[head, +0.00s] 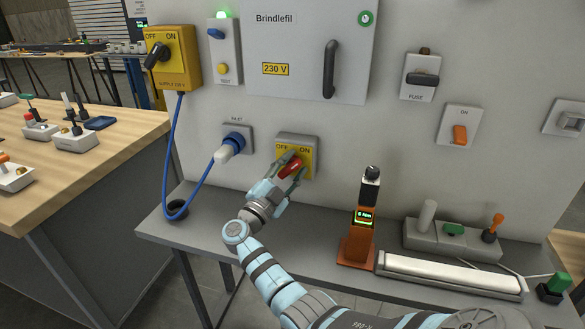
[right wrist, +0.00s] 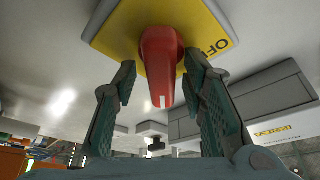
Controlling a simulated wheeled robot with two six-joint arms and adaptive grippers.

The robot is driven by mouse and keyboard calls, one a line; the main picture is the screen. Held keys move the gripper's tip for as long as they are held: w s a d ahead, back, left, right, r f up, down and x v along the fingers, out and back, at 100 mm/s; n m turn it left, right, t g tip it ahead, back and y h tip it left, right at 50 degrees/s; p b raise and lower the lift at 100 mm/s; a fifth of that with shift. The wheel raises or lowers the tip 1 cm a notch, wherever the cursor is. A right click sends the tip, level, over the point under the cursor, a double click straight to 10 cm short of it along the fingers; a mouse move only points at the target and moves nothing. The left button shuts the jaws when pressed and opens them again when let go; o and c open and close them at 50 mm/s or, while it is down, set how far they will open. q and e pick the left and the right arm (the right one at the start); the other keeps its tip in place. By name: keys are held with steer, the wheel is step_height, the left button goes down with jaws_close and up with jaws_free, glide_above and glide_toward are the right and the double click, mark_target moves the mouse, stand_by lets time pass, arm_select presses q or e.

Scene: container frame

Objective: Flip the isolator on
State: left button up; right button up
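The isolator (head: 308,154) is a yellow-faced grey box on the wall panel, marked OFF on the left and ON on the right. Its red handle (head: 290,168) lies slantwise across the lower face, partly hidden by my right gripper (head: 281,173). In the right wrist view the red handle (right wrist: 160,65) with a white end mark sits between the two fingers of my right gripper (right wrist: 158,85). A narrow gap shows beside the handle, so the fingers are around it but not clamped. Which label the handle points at is hard to tell. My left gripper is out of view.
A second yellow switch (head: 185,70) with a black handle is at upper left. A blue plug (head: 233,141) with a cable is left of the isolator. An orange stand (head: 357,247) and a grey block (head: 450,242) stand on the grey shelf (head: 215,232) below.

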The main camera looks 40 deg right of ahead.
steer(key=v, duration=1.1)
steer(key=shift+a+f, duration=0.2)
steer(key=shift+a, duration=0.1)
steer(key=shift+s+t, duration=0.1)
steer(key=shift+t, duration=0.2)
